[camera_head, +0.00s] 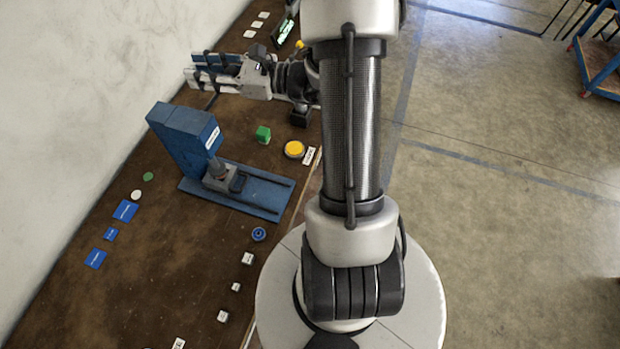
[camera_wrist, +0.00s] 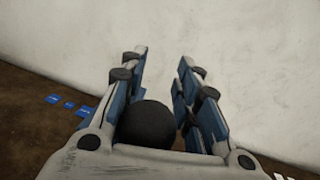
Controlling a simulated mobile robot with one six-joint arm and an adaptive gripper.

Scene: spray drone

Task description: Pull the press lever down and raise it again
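The blue press (camera_head: 183,137) stands on the brown table with its blue base plate (camera_head: 262,187) and a grey block at the foot of its column. My gripper (camera_head: 194,70) is beyond the press, above the table, with its fingers pointing left toward the wall. In the wrist view my gripper (camera_wrist: 161,62) is open, its two blue-padded fingers apart. A round black knob (camera_wrist: 147,123), seemingly the lever's, lies between the finger bases near the palm. I cannot tell whether it touches the fingers. The lever's arm is not clearly visible in either view.
A blue round button (camera_head: 259,234) and small white blocks are nearer. A white wall (camera_head: 80,80) borders the table.

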